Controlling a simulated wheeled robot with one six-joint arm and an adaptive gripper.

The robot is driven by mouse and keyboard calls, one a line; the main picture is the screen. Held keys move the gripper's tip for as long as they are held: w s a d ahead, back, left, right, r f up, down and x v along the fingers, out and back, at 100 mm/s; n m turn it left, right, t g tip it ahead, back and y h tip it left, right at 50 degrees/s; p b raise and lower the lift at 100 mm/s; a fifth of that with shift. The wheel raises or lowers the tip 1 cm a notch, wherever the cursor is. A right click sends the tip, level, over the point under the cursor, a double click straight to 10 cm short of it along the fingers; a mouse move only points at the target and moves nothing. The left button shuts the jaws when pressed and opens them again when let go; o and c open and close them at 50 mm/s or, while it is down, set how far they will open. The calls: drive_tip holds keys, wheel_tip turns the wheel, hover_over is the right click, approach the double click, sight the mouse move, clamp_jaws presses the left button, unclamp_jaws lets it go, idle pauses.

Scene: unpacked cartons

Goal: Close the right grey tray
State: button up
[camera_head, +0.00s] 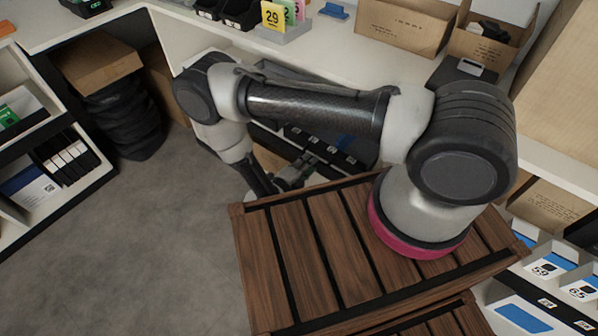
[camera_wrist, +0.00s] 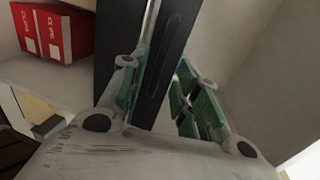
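A dark grey tray (camera_head: 345,158) juts out below the white counter, partly hidden behind my arm. Small dark items and a blue one show in it. My gripper (camera_head: 290,177) is low at the tray's near left side; whether it touches is unclear. In the wrist view my gripper (camera_wrist: 162,92) is open, with green pads apart. A long dark panel (camera_wrist: 172,45) with a slot runs up beyond and between the fingers; it may be part of a tray. I cannot tell a left tray from a right one.
Brown slatted wood (camera_head: 330,240) lies beneath my arm. Cartons (camera_head: 405,25) and a yellow number card (camera_head: 272,15) stand on the white counter. A shelf (camera_head: 50,190) is at the left; grey floor (camera_head: 130,240) is clear. A red box (camera_wrist: 55,35) shows in the wrist view.

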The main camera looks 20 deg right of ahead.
drive_tip(key=v, duration=0.6)
drive_tip(key=shift+s+a, duration=0.2)
drive_tip(key=shift+a, duration=0.1)
drive_tip(key=shift+r, duration=0.1)
